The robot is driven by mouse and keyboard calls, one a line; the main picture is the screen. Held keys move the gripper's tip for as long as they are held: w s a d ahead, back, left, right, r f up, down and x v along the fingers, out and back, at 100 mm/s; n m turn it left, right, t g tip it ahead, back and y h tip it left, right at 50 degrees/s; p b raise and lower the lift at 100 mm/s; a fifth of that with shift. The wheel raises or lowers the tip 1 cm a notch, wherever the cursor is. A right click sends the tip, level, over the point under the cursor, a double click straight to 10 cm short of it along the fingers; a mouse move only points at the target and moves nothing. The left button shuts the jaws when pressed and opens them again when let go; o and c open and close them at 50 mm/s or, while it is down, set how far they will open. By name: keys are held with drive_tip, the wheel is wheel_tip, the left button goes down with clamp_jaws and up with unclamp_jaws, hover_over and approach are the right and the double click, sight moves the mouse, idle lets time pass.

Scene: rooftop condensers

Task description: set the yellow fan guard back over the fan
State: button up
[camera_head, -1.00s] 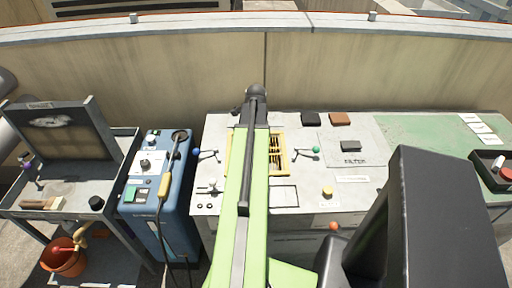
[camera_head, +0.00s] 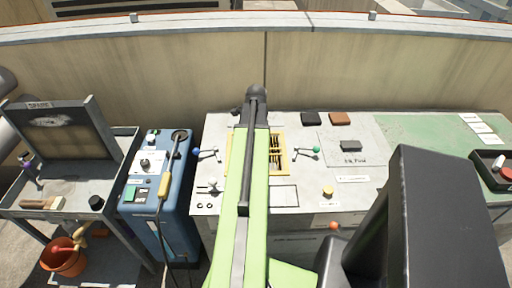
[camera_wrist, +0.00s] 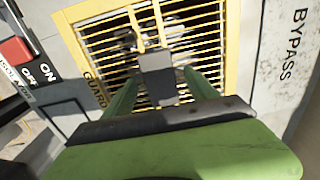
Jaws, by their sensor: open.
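The yellow fan guard (camera_head: 283,152) is a barred frame on the grey unit's top, partly hidden behind my arm in the head view. In the wrist view its yellow frame (camera_wrist: 87,70) and bars fill the upper middle, beside a GUARD label. Grey shapes, perhaps the fan, show dimly behind the bars. I cannot tell whether the guard lies flush. My gripper (camera_wrist: 162,76) is open over the guard, with its green fingers spread to either side of a dark grey block on the bars. I cannot tell whether the fingers touch it.
A blue machine (camera_head: 152,190) stands left. A red switch (camera_wrist: 15,50) is near my gripper.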

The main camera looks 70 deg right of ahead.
drive_tip(key=shift+r, duration=0.1)
drive_tip(key=shift+r+p, duration=0.3)
drive_tip(key=shift+p, duration=0.1)
wheel_tip(320, 180, up, 17)
drive_tip(key=p, duration=1.6)
drive_tip(key=shift+f+p, duration=0.2)
drive_tip(key=shift+p, duration=0.1)
drive_tip(key=shift+w, duration=0.1)
